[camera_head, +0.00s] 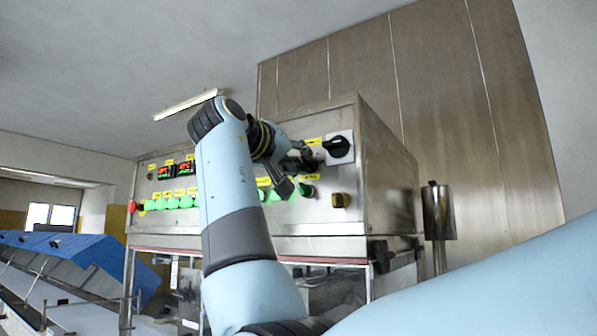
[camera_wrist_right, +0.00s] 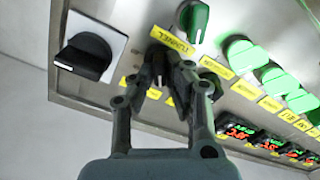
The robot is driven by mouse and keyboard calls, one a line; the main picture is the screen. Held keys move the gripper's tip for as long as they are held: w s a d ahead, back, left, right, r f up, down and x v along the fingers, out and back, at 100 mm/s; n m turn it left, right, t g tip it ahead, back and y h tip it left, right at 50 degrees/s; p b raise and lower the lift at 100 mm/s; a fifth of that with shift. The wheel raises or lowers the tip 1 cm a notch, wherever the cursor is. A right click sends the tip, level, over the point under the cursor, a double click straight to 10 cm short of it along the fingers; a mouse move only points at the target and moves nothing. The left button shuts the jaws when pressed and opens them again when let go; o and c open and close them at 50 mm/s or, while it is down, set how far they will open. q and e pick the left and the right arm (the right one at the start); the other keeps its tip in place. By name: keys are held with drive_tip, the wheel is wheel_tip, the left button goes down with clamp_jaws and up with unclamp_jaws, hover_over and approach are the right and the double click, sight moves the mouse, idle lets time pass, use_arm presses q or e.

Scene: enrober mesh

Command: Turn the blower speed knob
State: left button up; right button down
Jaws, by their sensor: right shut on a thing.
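The control panel (camera_head: 240,225) is a steel box front with knobs, buttons and displays. My right gripper (camera_head: 297,166) is at its upper right part, left of a large black rotary switch (camera_head: 337,147). In the right wrist view my right gripper (camera_wrist_right: 165,72) has its fingers closed around a small dark knob (camera_wrist_right: 158,58) on the panel, mostly hidden by the fingers. A yellow label (camera_wrist_right: 172,40) sits beside this knob; its words are hard to read. My left gripper is not in view.
A green knob (camera_wrist_right: 193,20) is close to the gripped one. Several green buttons (camera_head: 172,203) and red digital displays (camera_head: 176,169) lie to the left in the head view. A brass-coloured knob (camera_head: 341,200) is below the black switch. A blue conveyor cover (camera_head: 95,258) stands at the left.

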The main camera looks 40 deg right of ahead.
drive_tip(key=shift+m+b, duration=0.55)
drive_tip(key=shift+m, duration=0.25)
drive_tip(key=c, duration=1.4)
unclamp_jaws()
drive_tip(key=shift+d, duration=0.1)
drive_tip(key=shift+o, duration=0.2)
drive_tip(key=shift+d, duration=0.1)
